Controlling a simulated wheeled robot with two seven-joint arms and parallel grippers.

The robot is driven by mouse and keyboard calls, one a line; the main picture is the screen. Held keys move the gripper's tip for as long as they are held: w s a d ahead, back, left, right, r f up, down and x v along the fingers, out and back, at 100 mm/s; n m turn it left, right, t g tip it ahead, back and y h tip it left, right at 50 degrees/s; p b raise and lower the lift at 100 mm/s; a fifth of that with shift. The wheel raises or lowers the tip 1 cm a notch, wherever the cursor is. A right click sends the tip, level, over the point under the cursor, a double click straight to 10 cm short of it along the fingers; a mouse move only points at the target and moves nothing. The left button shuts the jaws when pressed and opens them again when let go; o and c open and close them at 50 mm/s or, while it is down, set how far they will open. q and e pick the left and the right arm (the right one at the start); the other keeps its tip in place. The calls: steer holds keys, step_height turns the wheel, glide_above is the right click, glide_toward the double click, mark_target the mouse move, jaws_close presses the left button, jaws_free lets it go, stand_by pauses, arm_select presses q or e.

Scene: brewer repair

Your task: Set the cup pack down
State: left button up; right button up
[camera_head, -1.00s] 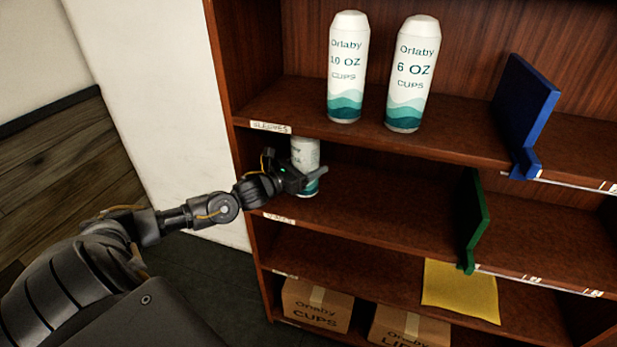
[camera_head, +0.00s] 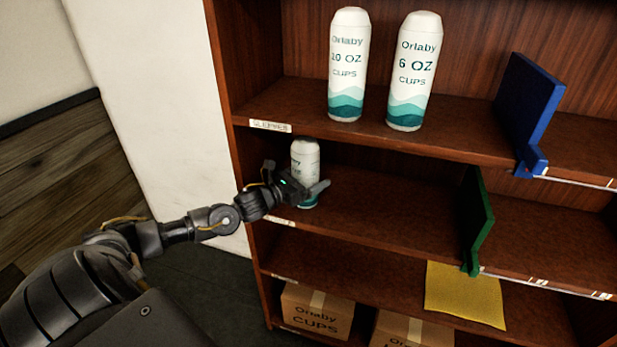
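A white cup pack (camera_head: 305,157) with a teal lower band stands upright at the left end of the middle shelf (camera_head: 390,215), near its front edge. Its top is just below the upper shelf board. My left gripper (camera_head: 306,191) reaches in from the left and is closed around the lower part of the pack, with one finger crossing its front. The gripper hides much of the pack's label. The pack's base is close to the shelf board; I cannot tell whether it touches. My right gripper is not in view.
A 10 OZ pack (camera_head: 347,68) and a 6 OZ pack (camera_head: 414,72) stand on the upper shelf. A blue divider (camera_head: 530,105) and a green divider (camera_head: 478,220) are at the right. A yellow sheet (camera_head: 463,293) and boxes (camera_head: 316,312) are lower. The middle shelf is clear up to the green divider.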

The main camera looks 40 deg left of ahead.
arm_select(q)
steer(key=shift+r, duration=0.1)
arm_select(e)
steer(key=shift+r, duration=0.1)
arm_select(q)
steer(key=shift+s, duration=0.15)
steer(key=b+v, duration=0.1)
steer(key=v, duration=0.9)
steer(key=shift+s, duration=0.15)
steer(key=shift+s+a, duration=0.2)
steer(key=shift+s, duration=0.45)
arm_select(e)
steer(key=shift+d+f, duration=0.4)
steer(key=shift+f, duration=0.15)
